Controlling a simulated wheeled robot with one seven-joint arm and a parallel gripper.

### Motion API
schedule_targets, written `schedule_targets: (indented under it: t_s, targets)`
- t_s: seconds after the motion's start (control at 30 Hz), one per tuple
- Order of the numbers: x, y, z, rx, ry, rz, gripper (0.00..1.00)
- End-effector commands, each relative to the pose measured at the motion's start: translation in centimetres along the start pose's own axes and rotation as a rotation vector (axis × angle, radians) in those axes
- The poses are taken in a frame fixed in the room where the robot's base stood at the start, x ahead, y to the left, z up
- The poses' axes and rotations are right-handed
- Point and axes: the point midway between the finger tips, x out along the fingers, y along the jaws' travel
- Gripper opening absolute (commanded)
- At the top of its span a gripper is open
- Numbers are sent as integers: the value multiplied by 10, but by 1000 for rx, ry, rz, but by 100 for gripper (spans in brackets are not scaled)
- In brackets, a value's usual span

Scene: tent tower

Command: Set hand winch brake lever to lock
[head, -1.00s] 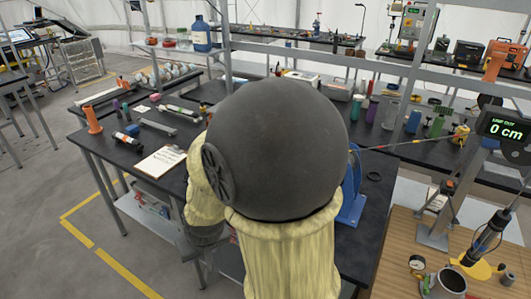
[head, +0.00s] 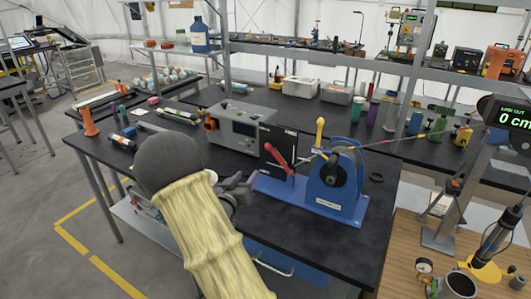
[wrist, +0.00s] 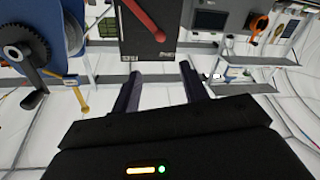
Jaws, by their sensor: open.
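The blue hand winch (head: 338,190) stands on the dark bench, and part of it shows at the upper left of the wrist view (wrist: 40,22). A red lever (head: 278,158) slants across a black panel (head: 290,146) at the winch's left; the wrist view also shows the red lever (wrist: 143,20) on the panel. A yellow-handled lever (head: 320,133) stands up by the winch drum. My gripper (head: 245,182) is left of the winch and panel, apart from both. Its jaws (wrist: 162,75) are open and empty, with the panel beyond them. Lock markings are unreadable.
A grey box instrument (head: 238,128) stands behind the panel. A black ring (head: 376,177) lies right of the winch.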

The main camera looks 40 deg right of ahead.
Motion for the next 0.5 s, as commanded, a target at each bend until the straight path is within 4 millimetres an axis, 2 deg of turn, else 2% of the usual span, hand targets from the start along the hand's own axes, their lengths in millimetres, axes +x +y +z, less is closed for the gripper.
schedule_targets:
  t_s: [0.3, 0.5]
  targets:
    - [2, 0, -1, 2, -2, -4, 44]
    - [23, 0, -1, 1, -3, -2, 44]
